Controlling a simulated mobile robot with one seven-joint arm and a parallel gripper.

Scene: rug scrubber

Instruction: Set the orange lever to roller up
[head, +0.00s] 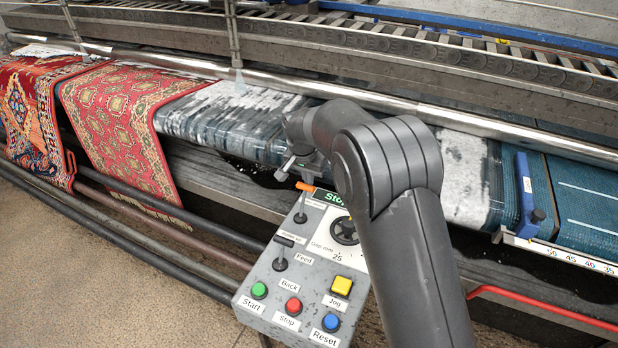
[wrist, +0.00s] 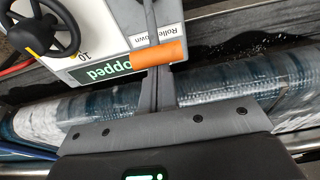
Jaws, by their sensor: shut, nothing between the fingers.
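The orange lever (head: 304,187) stands at the top left of the grey control panel (head: 262,308), partly hidden by my gripper and arm. In the wrist view its orange handle (wrist: 158,54) lies across the picture, with a grey shaft and a label reading "Roller" and "down" by it. My gripper (head: 302,170) is just above the lever in the head view. In the wrist view its shut, empty fingers (wrist: 156,88) point at the handle, and the handle covers their tips. I cannot tell whether they touch it.
The panel also carries a black feed lever (head: 281,254), a black dial (head: 345,231), coloured buttons and a green "Stopped" display (wrist: 101,70). Behind it runs the wet conveyor with a red rug (head: 120,125). A red pipe (head: 540,307) is at right.

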